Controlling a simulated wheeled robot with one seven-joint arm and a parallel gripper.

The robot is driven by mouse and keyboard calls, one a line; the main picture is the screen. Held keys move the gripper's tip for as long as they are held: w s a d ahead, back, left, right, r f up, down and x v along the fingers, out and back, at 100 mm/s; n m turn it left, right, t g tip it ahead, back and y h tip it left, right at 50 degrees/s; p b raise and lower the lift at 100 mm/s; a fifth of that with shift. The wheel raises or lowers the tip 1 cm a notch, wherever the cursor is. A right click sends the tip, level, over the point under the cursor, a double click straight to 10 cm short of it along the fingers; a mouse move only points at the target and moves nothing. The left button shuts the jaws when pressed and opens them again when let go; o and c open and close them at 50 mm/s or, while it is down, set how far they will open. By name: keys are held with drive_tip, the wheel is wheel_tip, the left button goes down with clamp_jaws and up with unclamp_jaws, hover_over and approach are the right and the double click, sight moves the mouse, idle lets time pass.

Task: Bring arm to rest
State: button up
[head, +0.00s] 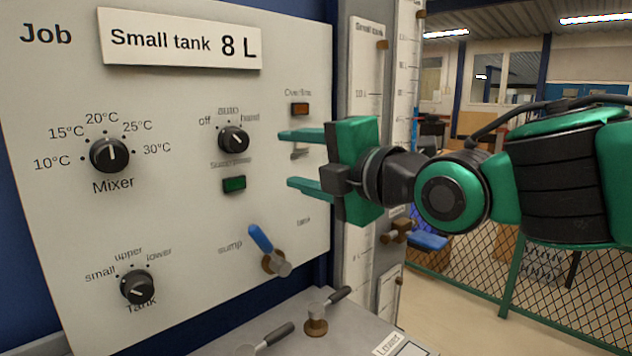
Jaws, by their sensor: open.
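My gripper (289,160) is open and empty, its two green fingers apart and pointing left toward the panel. It hangs in front of the right part of the light grey control panel (60,230). My arm reaches in from the right edge of the head view. The gripper hides part of the panel's right side and part of the gauge column behind it. I cannot tell how far the fingertips are from the panel face.
The panel carries a Mixer knob (110,154), a Tank knob (137,287), a mode knob (233,139), a green button (234,184) and a blue-handled valve (268,251). Below is a grey bench with black-handled valves (317,322). A mesh fence (480,285) stands right.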

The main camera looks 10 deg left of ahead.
drive_tip(key=w+d+f+m+g+h, duration=0.15)
drive_tip(key=d+f+m+h, duration=0.6)
drive_tip(key=d, duration=0.85)
drive_tip(key=w+d+f+m+g+h, duration=0.15)
drive_tip(key=d+f+m+h, duration=0.25)
drive_tip(key=d+f+m, duration=0.75)
drive_tip(key=s+d+f+m+g+h, duration=0.1)
drive_tip(key=s+d+f+m+g, duration=0.2)
drive_tip(key=d, duration=0.5)
drive_tip(key=s+d+f+m+h, duration=0.1)
drive_tip(key=s+d+f+m, duration=0.1)
drive_tip(key=s+d+f, duration=0.45)
drive_tip(key=s+d+f+m+g, duration=0.2)
drive_tip(key=s+d+m+g, duration=0.1)
drive_tip(key=s+m, duration=0.2)
drive_tip(key=s+d+f+m+g+y, duration=0.1)
drive_tip(key=s+d+f+m+g, duration=0.1)
drive_tip(key=s+m, duration=0.4)
drive_tip(key=s+d+g, duration=0.1)
drive_tip(key=s+d, duration=0.1)
drive_tip(key=s, duration=0.2)
drive_tip(key=shift+s, duration=0.25)
drive_tip(key=shift+d, duration=0.1)
